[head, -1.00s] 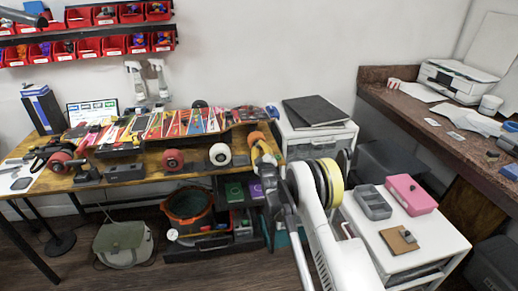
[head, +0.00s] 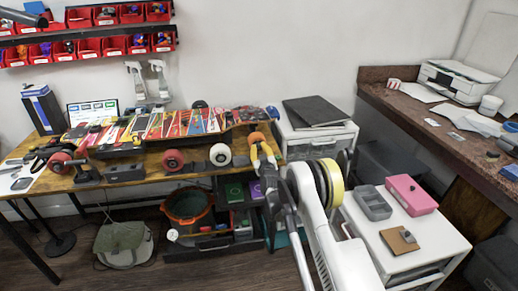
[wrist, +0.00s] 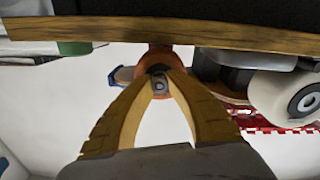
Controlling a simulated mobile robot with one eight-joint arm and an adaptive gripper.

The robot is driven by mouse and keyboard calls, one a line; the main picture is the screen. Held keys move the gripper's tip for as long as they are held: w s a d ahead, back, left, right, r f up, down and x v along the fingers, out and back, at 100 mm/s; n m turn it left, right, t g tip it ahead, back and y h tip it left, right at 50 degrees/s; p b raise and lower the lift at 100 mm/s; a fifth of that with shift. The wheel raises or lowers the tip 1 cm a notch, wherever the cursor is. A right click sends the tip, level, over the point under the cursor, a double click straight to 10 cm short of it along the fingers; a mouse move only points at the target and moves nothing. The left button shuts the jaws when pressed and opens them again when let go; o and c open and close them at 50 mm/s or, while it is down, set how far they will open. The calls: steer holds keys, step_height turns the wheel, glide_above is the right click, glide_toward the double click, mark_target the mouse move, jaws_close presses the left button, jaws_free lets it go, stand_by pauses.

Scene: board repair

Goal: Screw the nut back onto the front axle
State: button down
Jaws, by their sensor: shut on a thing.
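The skateboard (head: 165,126) lies wheels-out on the wooden workbench (head: 120,183), its deck covered in bright graphics. Its orange wheel (head: 257,137) is at the right end, beside a white wheel (head: 220,154). My gripper (head: 260,152) is at the orange wheel. In the wrist view my gripper's yellow fingers (wrist: 160,88) close together on a small grey nut (wrist: 159,86), directly in front of the orange wheel (wrist: 160,57). The axle end is hidden behind the nut and fingertips, so I cannot tell whether the nut is on the thread.
The bench's wooden edge (wrist: 80,30) runs close by the fingers in the wrist view, with the white wheel (wrist: 285,98) to the right. A white cabinet (head: 425,235) with a grey tray (head: 374,204) and pink box (head: 410,194) stands at right. Shelves sit under the bench.

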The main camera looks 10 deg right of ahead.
steer(key=m, duration=0.3)
steer(key=shift+m, duration=1.1)
steer(key=shift+m, duration=1.1)
steer(key=m, duration=0.3)
